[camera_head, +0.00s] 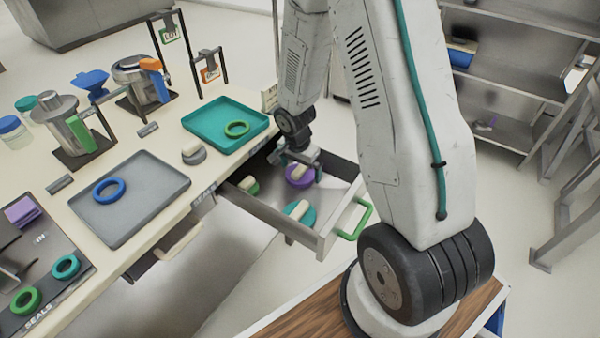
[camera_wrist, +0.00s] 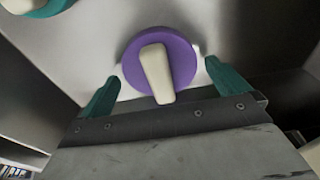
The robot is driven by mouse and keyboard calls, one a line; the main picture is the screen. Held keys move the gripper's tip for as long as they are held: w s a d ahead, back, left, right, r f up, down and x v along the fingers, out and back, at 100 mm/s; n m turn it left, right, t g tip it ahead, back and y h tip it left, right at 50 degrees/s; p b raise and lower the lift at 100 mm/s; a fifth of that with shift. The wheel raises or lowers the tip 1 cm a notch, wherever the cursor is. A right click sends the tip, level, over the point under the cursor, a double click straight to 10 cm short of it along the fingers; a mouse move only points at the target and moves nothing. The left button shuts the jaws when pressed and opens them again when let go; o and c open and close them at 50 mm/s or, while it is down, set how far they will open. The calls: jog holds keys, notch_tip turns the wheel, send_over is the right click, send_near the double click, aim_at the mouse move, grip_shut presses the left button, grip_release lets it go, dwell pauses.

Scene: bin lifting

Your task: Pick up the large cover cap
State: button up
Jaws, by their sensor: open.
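Three caps with cream handles lie in the open drawer (camera_head: 262,215): a purple cap (camera_head: 298,181), a teal cap (camera_head: 305,220) nearer the drawer front, and a green cap (camera_head: 251,187) toward the left. The frames do not clearly settle which is the large one. My gripper (camera_head: 302,165) reaches down into the drawer over the purple cap, partly covering it. In the wrist view the purple cap (camera_wrist: 185,60) lies flat between my two spread teal fingers, its handle pointing toward the gripper. Nothing is held. A cut-off cap (camera_wrist: 45,7) shows at the top left.
The drawer walls and the green front handle (camera_head: 357,219) surround the caps closely. The worktop beside it carries a teal tray (camera_head: 205,124) with a green ring, a grey tray (camera_head: 112,214) with a blue ring, and a lone grey cap (camera_head: 194,153).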

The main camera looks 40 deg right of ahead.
jog(key=c, duration=1)
